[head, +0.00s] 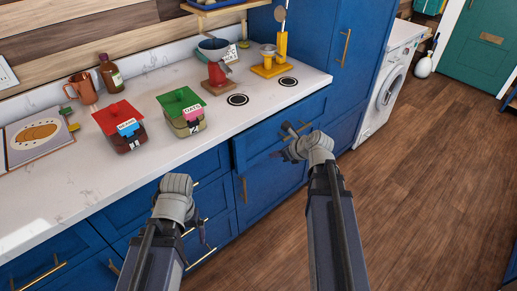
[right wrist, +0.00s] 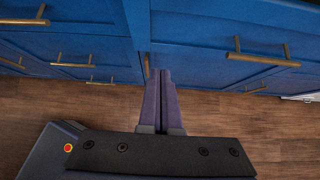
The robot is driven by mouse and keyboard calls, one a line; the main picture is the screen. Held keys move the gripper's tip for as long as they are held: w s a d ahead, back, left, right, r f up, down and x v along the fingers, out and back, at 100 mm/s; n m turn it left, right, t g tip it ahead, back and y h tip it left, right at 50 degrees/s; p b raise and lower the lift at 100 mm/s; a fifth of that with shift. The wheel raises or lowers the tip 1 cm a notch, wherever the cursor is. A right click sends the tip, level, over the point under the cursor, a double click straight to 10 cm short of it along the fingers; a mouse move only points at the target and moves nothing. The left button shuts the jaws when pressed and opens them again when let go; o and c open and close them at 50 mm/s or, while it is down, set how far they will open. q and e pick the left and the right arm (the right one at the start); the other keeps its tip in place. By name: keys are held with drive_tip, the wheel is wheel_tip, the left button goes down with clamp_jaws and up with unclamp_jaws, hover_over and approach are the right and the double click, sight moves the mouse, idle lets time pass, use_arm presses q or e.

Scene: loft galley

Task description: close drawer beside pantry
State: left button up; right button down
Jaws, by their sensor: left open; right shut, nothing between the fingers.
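The blue drawer (head: 262,136) beside the pantry sits under the counter's right end. Its front stands out a little from the cabinet. A bar handle (right wrist: 262,59) on a blue front shows at the right of the right wrist view. The pantry (head: 345,65) is the tall blue cabinet with a long brass handle. My right gripper (head: 290,150) is shut and empty, close in front of the drawer; contact cannot be told. Its closed fingers also show in the right wrist view (right wrist: 161,75). My left gripper (head: 205,234) is open and empty, in front of the lower drawers to the left.
The white counter (head: 165,90) holds a red canister (head: 121,125), a green canister (head: 183,110), a mug, a bottle, a red stand with a bowl and a yellow scale. A white washer (head: 388,90) stands past the pantry. The wooden floor (head: 420,200) at right is clear.

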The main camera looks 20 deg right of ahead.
sight(247, 144)
drive_tip(key=shift+w+a+r+b+x, duration=0.1)
drive_tip(key=shift+w+r+b+x, duration=0.25)
drive_tip(key=shift+b+x, duration=1.3)
drive_tip(key=shift+w+a+r+b+x, duration=0.15)
drive_tip(key=shift+w+r+b+x, duration=0.4)
drive_tip(key=shift+x, duration=2.05)
drive_tip(key=shift+w+a+r+b+x, duration=0.15)
drive_tip(key=shift+b+x, duration=1.15)
drive_tip(key=shift+x, duration=0.85)
drive_tip(key=shift+s, duration=0.1)
drive_tip(key=w, duration=0.1)
drive_tip(key=w+a, duration=0.1)
drive_tip(key=w, duration=0.3)
drive_tip(key=shift+a, duration=0.4)
drive_tip(key=shift+s+r, duration=0.1)
